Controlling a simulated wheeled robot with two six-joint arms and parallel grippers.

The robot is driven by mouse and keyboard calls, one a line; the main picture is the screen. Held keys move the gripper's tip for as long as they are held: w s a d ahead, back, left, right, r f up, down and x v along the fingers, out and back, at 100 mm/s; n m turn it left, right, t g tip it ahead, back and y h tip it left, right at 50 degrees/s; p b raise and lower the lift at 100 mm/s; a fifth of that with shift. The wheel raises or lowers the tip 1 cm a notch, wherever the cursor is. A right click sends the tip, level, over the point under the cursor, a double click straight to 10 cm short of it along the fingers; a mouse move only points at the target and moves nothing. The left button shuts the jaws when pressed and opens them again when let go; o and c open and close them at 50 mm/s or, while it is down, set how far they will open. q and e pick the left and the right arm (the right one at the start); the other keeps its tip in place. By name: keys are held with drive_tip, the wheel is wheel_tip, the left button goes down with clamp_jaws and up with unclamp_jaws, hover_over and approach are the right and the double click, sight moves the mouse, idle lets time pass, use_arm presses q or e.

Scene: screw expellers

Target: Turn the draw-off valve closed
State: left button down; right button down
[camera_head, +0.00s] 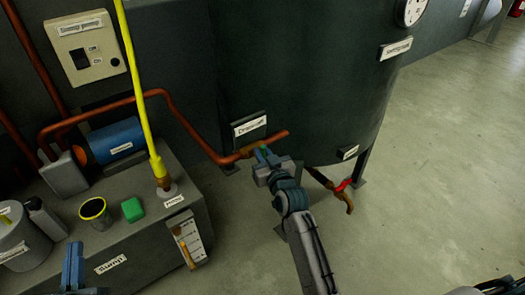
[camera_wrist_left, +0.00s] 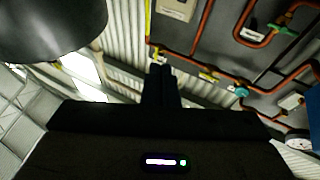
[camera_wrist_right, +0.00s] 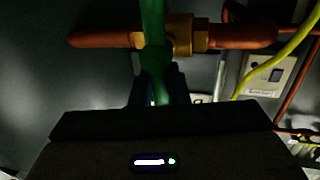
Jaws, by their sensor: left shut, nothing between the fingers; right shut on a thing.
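The draw-off valve shows in the right wrist view as a brass body (camera_wrist_right: 185,36) on a horizontal copper pipe (camera_wrist_right: 100,36). Its green lever (camera_wrist_right: 152,30) runs upright in that view, across the pipe. My right gripper (camera_wrist_right: 158,88) is shut on the green lever. In the head view my right gripper (camera_head: 263,158) is at the pipe below the tank's label (camera_head: 249,126), and it hides most of the lever. My left gripper (camera_head: 72,262) is shut and empty at the lower left, in front of the bench. Its closed fingers (camera_wrist_left: 161,84) also show in the left wrist view.
The dark tank (camera_head: 300,70) stands behind the valve. A red-marked tap (camera_head: 342,186) hangs at its lower right. The bench (camera_head: 150,235) at left carries a blue motor-like cylinder (camera_head: 115,140), a green block (camera_head: 132,209) and a yellow pipe (camera_head: 137,80).

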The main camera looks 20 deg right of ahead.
use_arm(q)
wheel_tip(320, 180, down, 3)
drive_tip(key=shift+f+g, duration=0.1)
drive_tip(key=shift+g, duration=0.9)
use_arm(e)
drive_tip(key=c, duration=1.5)
unclamp_jaws()
drive_tip(key=shift+o, duration=0.2)
